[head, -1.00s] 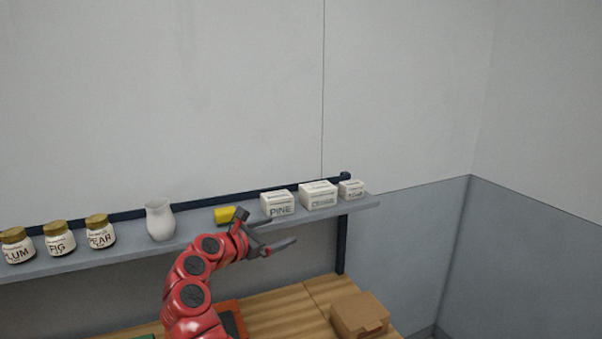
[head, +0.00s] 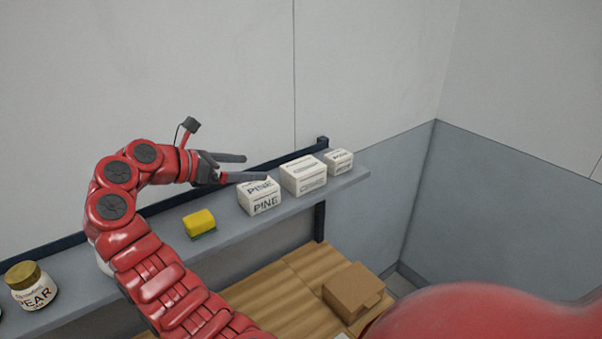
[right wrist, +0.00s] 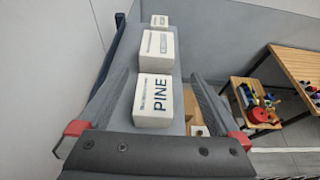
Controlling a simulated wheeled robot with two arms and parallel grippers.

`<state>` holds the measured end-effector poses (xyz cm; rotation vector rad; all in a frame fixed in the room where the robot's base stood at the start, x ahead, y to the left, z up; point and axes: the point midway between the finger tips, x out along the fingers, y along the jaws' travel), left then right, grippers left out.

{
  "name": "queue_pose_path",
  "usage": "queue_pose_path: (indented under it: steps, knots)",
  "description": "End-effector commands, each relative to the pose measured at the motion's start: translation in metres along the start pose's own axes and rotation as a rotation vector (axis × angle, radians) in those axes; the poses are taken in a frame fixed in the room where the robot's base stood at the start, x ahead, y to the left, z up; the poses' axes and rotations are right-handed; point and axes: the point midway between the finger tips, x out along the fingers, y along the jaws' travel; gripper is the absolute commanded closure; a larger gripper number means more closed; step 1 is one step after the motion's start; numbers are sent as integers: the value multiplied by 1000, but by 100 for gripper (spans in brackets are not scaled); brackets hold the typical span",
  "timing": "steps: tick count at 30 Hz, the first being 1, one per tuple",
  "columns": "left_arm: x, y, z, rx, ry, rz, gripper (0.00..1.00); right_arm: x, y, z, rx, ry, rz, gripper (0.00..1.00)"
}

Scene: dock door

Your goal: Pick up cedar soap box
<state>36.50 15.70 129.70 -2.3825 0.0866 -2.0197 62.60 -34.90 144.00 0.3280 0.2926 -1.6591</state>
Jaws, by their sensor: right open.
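Three white soap boxes stand in a row on the grey wall shelf. The nearest box (head: 259,197) reads PINE; it also shows in the right wrist view (right wrist: 153,101). Behind it are a middle box (head: 303,175) and a smaller far box (head: 339,161), whose labels are too blurred to read, so I cannot tell for sure which is cedar. They also show in the right wrist view, middle (right wrist: 158,47) and far (right wrist: 159,21). My right gripper (head: 254,167) is open and empty, above the shelf at the PINE box's near end, fingers pointing along the row. My left gripper is not in view.
A yellow sponge (head: 200,222) and a PEAR jar (head: 31,286) stand on the shelf (head: 232,229). A dark rail (head: 322,143) runs along the shelf's back. A cardboard box (head: 352,290) sits on the wooden table (head: 290,280) below. Air above the boxes is clear.

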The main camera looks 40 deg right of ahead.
Motion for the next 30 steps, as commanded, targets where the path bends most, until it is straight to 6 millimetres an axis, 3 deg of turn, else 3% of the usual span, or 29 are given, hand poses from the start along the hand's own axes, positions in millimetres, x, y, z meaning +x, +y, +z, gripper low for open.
queue_pose_path:
  steps: [9, 12, 18, 23, 30]
  knots:
    - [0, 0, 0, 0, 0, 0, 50, 22, -1, 1, 2, 4, -1, 0]
    - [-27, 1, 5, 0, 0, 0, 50, 50, -1, -8, 5, 3, -3, 0]
    - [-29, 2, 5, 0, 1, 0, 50, 83, -1, -2, 3, 4, -2, 0]
    - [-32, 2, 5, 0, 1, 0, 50, 94, 0, 0, 2, 3, 1, 0]
    - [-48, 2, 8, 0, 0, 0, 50, 129, 1, 1, 4, 3, -1, 0]
